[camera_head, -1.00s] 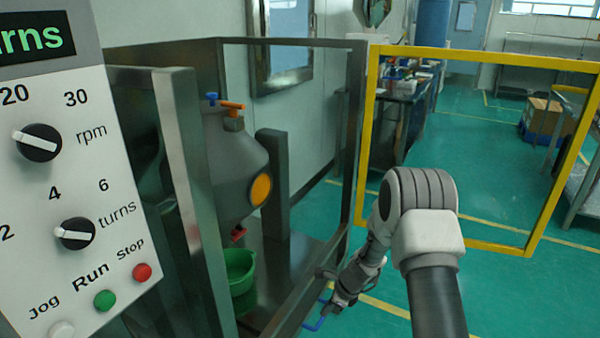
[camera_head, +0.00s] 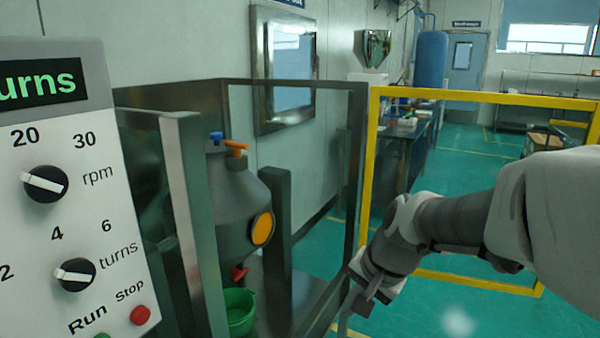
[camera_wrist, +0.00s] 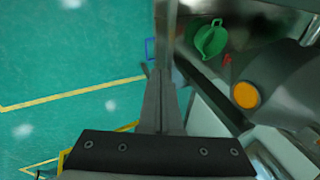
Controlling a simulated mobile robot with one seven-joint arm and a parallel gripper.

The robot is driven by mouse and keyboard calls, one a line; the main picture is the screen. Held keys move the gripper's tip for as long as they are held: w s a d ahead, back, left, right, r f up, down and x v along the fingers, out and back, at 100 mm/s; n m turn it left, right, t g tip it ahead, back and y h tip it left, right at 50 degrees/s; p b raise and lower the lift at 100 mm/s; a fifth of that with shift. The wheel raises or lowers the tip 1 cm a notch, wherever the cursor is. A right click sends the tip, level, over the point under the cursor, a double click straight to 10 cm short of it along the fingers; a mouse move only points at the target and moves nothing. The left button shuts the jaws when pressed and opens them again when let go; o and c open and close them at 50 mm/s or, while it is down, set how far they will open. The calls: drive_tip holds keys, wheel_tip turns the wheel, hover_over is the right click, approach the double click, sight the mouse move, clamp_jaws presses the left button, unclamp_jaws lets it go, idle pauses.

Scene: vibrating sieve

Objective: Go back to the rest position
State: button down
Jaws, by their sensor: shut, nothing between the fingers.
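My gripper (camera_head: 352,300) is at the lower middle of the head view, in front of the metal frame's right edge. It also shows in the wrist view (camera_wrist: 158,78), where its fingers are together with nothing between them. My arm comes in from the right of the head view, raised and bent. The grey vessel (camera_head: 236,190) with an orange round cap (camera_head: 262,229) stands inside the frame, left of my gripper and apart from it. A green bowl (camera_head: 240,312) is below the vessel's red outlet, and also shows in the wrist view (camera_wrist: 211,38).
A control panel (camera_head: 60,130) with knobs and buttons stands at the left. A yellow guard frame (camera_head: 368,165) is behind my arm. A blue thing (camera_wrist: 150,48), partly hidden, lies beside the fingertips in the wrist view. Green floor (camera_wrist: 60,60) is open left of the metal frame.

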drive_tip(key=s+d+r+n+t+h, duration=0.1)
drive_tip(key=s+d+r+n, duration=0.2)
drive_tip(key=s, duration=0.5)
drive_tip(key=s+d+r+n+t+h, duration=0.15)
drive_tip(key=s+n, duration=0.25)
drive_tip(key=s, duration=0.4)
wheel_tip(320, 180, up, 15)
drive_tip(key=p, duration=1.4)
drive_tip(key=shift+w+d+r+g, duration=0.15)
drive_tip(key=shift+d+g, duration=0.05)
drive_tip(key=shift+g, duration=0.25)
